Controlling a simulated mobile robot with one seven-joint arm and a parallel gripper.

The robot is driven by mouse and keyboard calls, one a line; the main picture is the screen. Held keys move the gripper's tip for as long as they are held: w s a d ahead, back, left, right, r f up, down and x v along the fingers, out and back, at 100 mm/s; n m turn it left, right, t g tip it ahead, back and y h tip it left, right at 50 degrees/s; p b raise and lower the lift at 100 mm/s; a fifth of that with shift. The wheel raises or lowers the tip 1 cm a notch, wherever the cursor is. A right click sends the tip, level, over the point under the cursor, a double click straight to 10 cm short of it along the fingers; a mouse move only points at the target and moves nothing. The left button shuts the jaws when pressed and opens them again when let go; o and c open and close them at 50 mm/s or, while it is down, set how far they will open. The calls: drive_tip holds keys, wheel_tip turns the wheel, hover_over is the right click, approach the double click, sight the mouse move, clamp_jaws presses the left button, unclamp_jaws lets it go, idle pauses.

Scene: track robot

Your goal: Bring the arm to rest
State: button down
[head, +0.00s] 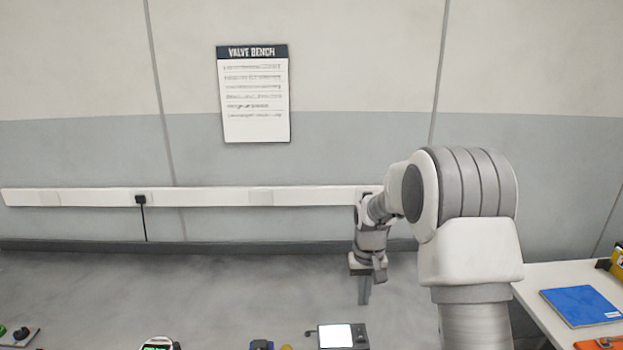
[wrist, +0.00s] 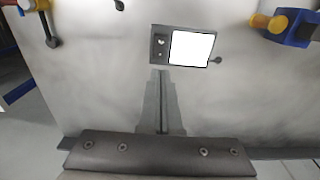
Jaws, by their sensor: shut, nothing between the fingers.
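My arm reaches up and forward at the right of the head view and bends down at its far end. My gripper (head: 364,298) hangs there, pointing down, with its fingers together and nothing held. In the wrist view my gripper (wrist: 161,78) also shows, its two fingers side by side with only a thin dark line between them. The fingertips appear just short of a small grey device with a white screen (wrist: 190,47) in that view. I cannot tell the height of the fingers above the surface.
The device (head: 341,336) shows at the head view's bottom edge. A white table (head: 535,287) with a blue book (head: 580,305) stands right. A wall poster (head: 254,95) hangs behind.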

drive_tip(key=s+r+t, duration=0.2)
drive_tip(key=s+r, duration=0.9)
drive_tip(key=r, duration=0.5)
drive_tip(key=s+r+t, duration=0.1)
drive_tip(key=s+r, duration=0.1)
drive_tip(key=s, duration=0.7)
drive_tip(key=s+r+t, duration=0.2)
drive_tip(key=s+r, duration=0.1)
drive_tip(key=s, duration=0.7)
drive_tip(key=shift+s, duration=0.25)
